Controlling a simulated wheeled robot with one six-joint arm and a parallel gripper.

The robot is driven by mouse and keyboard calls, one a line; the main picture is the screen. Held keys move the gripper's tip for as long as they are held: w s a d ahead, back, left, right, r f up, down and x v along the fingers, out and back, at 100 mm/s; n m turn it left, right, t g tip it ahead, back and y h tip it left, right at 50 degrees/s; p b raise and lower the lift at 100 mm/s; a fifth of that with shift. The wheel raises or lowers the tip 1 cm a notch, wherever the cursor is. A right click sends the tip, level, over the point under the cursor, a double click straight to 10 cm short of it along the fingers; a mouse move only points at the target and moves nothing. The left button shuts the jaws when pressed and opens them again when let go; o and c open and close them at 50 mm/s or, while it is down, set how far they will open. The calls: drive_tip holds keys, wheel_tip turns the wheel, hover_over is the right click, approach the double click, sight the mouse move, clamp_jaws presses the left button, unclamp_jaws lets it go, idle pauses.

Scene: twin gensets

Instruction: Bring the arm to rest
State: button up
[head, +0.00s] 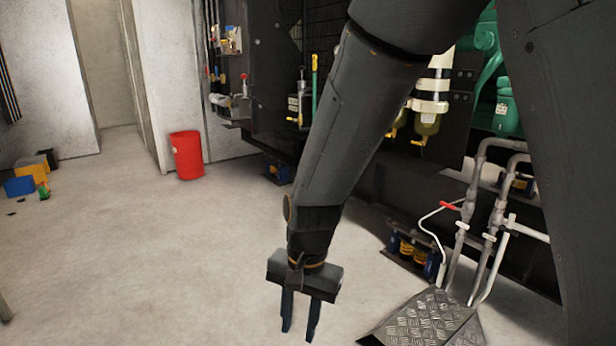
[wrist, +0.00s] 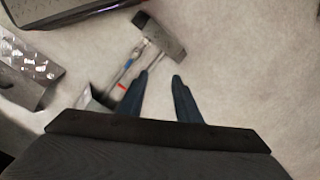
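My gripper (head: 299,330) hangs at the end of my arm in the head view, pointing down above the bare concrete floor. Its two dark blue fingers stand apart with nothing between them in that view. In the wrist view the fingers of my gripper (wrist: 161,82) are also apart, with bare floor showing between the tips. My arm reaches down from the upper right and hides part of the genset behind it.
Piping with a red-handled valve (head: 450,206) and a tread-plate step (head: 425,322) are right of my gripper. The dark genset frame (head: 280,60) stands behind. A red bin (head: 186,155) and coloured boxes (head: 20,186) are farther left. The floor left of my gripper is clear.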

drive_tip(key=s+r+n, duration=0.8)
drive_tip(key=s+n, duration=0.3)
drive_tip(key=s, duration=0.3)
drive_tip(key=d+r+m+p, duration=0.3)
drive_tip(key=d+r+p, duration=0.7)
drive_tip(key=r+p, duration=0.3)
drive_tip(key=d+r+m+h+p, duration=0.1)
drive_tip(key=d+r+m+p, duration=0.2)
drive_tip(key=d+r+p, duration=0.8)
wheel_tip(320, 180, up, 2)
drive_tip(key=p, duration=0.6)
drive_tip(key=shift+m+t, duration=0.3)
drive_tip(key=shift+s+d, duration=0.1)
